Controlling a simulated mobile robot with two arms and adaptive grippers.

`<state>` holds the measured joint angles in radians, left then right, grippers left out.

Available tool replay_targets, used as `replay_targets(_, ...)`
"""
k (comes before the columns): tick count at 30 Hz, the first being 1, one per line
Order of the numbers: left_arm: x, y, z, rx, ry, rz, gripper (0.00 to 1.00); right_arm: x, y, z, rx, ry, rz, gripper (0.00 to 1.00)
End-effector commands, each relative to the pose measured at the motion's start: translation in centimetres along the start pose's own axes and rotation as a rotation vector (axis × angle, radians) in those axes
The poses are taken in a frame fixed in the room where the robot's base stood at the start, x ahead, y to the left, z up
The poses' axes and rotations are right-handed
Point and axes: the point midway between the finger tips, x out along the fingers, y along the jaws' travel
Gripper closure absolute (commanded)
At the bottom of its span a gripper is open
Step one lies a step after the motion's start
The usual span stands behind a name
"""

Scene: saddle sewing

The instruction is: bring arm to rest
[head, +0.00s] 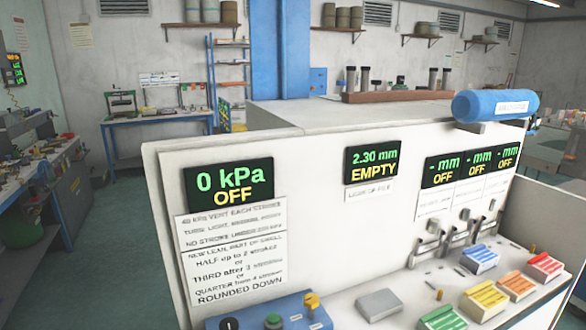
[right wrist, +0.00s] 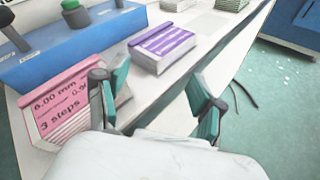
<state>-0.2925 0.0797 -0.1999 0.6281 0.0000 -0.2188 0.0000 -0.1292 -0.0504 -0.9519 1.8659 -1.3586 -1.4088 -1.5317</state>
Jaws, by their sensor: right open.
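My right gripper (right wrist: 160,92) shows in the right wrist view with its two teal-padded fingers apart and nothing between them. It is over the edge of a white bench (right wrist: 160,118). A pink block (right wrist: 75,108) marked "6.00 mm" and "3 steps" is left of the left finger, partly hidden by it. A purple-striped block (right wrist: 163,47) lies on the bench beyond the fingers. Neither gripper shows in the head view, and my left gripper is in no view.
A blue control box (right wrist: 70,45) with knobs stands beside the blocks. In the head view, a white panel carries displays (head: 228,187) reading "0 kPa OFF" and "2.30 mm EMPTY" (head: 372,165). Colored blocks (head: 487,300) lie on the bench. Green floor (right wrist: 275,95) is open to the right.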

Motion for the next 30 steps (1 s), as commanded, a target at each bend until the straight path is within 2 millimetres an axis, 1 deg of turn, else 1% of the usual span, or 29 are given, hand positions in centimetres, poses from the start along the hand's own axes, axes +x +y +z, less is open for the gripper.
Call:
replay_targets(1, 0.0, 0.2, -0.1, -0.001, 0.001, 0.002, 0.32, 0.5, -1.5, -0.4, 0.076, 0.045, -0.043, 0.32)
replay_targets(5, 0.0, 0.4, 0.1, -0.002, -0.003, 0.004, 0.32, 1.7, -5.8, -1.6, 0.33, 0.164, -0.178, 0.32)
replay_targets(8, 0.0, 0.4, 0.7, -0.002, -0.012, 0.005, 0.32, 2.2, -9.7, -2.6, 0.587, 0.249, -0.324, 0.32)
replay_targets(9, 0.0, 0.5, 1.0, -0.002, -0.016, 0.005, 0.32, 2.2, -11.5, -2.9, 0.704, 0.278, -0.392, 0.32)
replay_targets(11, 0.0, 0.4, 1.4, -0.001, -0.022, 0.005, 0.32, 2.0, -13.9, -3.3, 0.89, 0.312, -0.501, 0.32)
replay_targets(12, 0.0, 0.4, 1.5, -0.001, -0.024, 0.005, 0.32, 1.8, -15.4, -3.4, 1.01, 0.328, -0.571, 0.32)
replay_targets(15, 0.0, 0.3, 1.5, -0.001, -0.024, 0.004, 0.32, 1.0, -18.2, -3.5, 1.274, 0.345, -0.726, 0.32)
replay_targets(18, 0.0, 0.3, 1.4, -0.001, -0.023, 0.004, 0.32, 0.1, -20.1, -3.1, 1.48, 0.342, -0.848, 0.32)
replay_targets(21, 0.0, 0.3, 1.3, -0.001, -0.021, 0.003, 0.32, -0.8, -21.4, -2.7, 1.652, 0.331, -0.953, 0.32)
replay_targets(24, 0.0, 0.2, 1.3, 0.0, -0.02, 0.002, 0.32, -1.6, -22.4, -2.1, 1.796, 0.314, -1.041, 0.32)
replay_targets(30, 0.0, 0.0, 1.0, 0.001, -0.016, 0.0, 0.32, -3.2, -23.7, -0.7, 2.035, 0.276, -1.195, 0.32)
